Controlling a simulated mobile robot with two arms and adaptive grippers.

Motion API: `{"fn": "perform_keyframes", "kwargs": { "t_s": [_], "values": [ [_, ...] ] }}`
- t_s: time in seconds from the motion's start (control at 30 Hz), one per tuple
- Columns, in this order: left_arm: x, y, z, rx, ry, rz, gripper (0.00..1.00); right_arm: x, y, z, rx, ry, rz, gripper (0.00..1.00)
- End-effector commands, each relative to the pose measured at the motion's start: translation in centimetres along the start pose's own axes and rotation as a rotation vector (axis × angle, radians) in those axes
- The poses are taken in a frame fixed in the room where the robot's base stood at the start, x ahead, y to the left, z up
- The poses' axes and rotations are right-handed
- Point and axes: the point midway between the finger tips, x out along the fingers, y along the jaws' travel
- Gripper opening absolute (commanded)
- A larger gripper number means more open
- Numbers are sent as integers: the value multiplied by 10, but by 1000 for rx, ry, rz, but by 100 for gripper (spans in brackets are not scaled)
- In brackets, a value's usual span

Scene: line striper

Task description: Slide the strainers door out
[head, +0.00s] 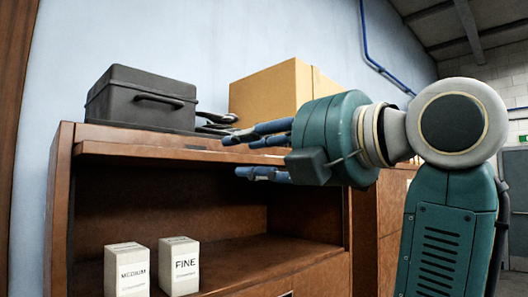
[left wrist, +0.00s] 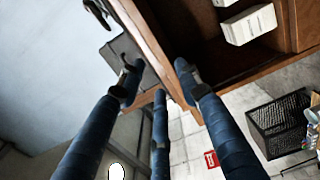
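A brown wooden cabinet (head: 62,215) has an open upper compartment. A flat brown board, which looks like the strainers door (head: 130,150), sticks out along the compartment's top edge; the rest of it is hidden. Two white boxes marked MEDIUM (head: 127,270) and FINE (head: 180,266) stand inside. My left gripper (head: 237,156) is at the right part of this edge, with two blue fingers above the board and one below. In the left wrist view the fingers (left wrist: 158,80) are spread on both sides of the brown edge. I cannot tell whether they touch it. My right gripper is not in view.
A dark toolbox (head: 140,98), some dark metal tools (head: 215,122) and a cardboard box (head: 270,90) sit on the cabinet top, close to my gripper. A black wire basket (left wrist: 278,125) stands on the floor in the left wrist view.

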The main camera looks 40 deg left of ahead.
Motion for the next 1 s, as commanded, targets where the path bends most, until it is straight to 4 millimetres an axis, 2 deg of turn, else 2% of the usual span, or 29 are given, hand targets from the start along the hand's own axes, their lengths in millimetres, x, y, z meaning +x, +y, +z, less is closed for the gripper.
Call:
{"fn": "perform_keyframes", "kwargs": {
  "t_s": [0.33,0.73,1.0],
  "values": [
    [36,-1,-1,0,7,2,34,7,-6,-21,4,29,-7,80],
    [82,0,0,2,5,1,34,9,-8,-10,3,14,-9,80],
    [97,0,0,2,5,1,34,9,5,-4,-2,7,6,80]
  ]
}}
